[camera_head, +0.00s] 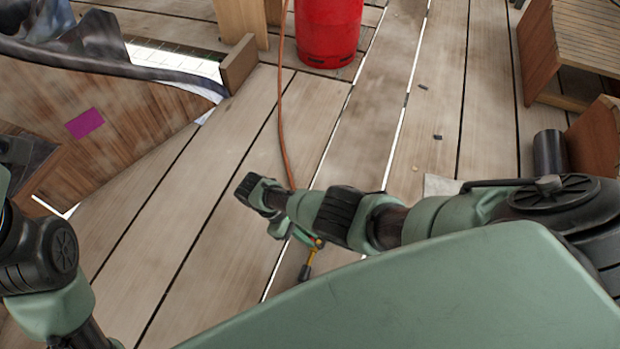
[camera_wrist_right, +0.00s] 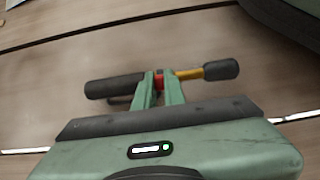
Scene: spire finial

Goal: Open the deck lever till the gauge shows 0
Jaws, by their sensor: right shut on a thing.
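The deck lever shows in the right wrist view as a bar with a thick dark left part, a red middle band and a yellow stem (camera_wrist_right: 190,76) ending in a black knob. The fingers of my right gripper (camera_wrist_right: 160,76) are closed around its middle, at the red band. In the head view the yellow stem (camera_head: 312,252) and its dark end show just below my right gripper (camera_head: 298,236), close over the deck; my own arm hides part of it. The gauge is not visible in either view. My left arm shows at the left edge, but its gripper is out of the picture.
An orange hose (camera_head: 281,110) runs from the top down to near my right gripper. A red cylinder (camera_head: 329,35) stands on the planks at the back. A wooden panel with a purple patch (camera_head: 85,123) is at left, wooden furniture (camera_head: 580,50) at right. The middle planks are mostly clear.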

